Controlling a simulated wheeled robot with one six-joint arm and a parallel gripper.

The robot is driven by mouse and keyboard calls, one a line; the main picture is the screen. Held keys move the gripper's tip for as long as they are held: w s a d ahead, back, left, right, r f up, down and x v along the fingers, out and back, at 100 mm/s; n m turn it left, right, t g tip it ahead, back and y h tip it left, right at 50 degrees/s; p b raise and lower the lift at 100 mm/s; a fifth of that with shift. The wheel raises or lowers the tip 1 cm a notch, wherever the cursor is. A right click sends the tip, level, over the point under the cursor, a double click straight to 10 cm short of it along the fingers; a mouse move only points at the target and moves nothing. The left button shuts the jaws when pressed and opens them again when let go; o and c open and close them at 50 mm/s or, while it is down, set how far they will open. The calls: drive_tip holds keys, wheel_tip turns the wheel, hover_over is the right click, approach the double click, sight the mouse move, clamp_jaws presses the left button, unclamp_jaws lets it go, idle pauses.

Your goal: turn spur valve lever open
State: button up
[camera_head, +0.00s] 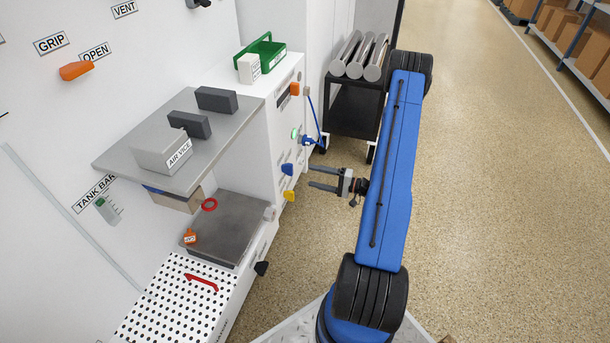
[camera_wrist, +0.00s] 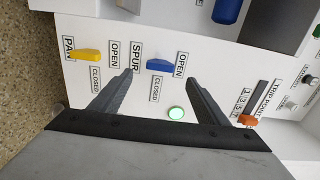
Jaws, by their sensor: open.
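The spur valve lever is the blue lever (camera_wrist: 160,66) on the white panel. In the wrist view it lies between the SPUR label on its left and an OPEN label on its right, with a CLOSED label below. In the head view the blue lever (camera_head: 287,169) sits on the cabinet's side face. My gripper (camera_head: 311,176) is open and empty, to the right of the lever with a gap. In the wrist view, the fingers of my gripper (camera_wrist: 160,79) stand on either side of the lever, apart from it. I cannot tell how far the lever is turned.
A yellow PAN lever (camera_wrist: 84,55) is left of the spur lever; a green light (camera_wrist: 176,113) and an orange knob (camera_wrist: 248,120) are also on the panel. A black cart (camera_head: 350,105) with metal cylinders stands behind. Open floor (camera_head: 480,200) lies to the right.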

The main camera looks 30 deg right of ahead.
drive_tip(key=v, duration=0.6)
drive_tip(key=shift+d, duration=0.1)
idle(0.4)
drive_tip(key=s+a+r+n+g, duration=0.35)
drive_tip(key=a+r+g, duration=0.35)
drive_tip(key=a+r, duration=0.5)
drive_tip(key=s+a+r+n+g, duration=0.2)
drive_tip(key=a+r+n+g, duration=0.35)
drive_tip(key=a+r, duration=0.6)
drive_tip(key=s+a+r+t+h, duration=0.1)
drive_tip(key=s+a+r+h, duration=0.1)
drive_tip(key=s+r+h, duration=0.3)
drive_tip(key=s+a+r+n+t+h, duration=0.1)
drive_tip(key=s+a+r+t+h, duration=0.1)
drive_tip(key=s+r+h, duration=0.4)
drive_tip(key=shift+s+a+r, duration=0.6)
drive_tip(key=shift+s+r, duration=2.05)
drive_tip(key=shift+s, duration=2.1)
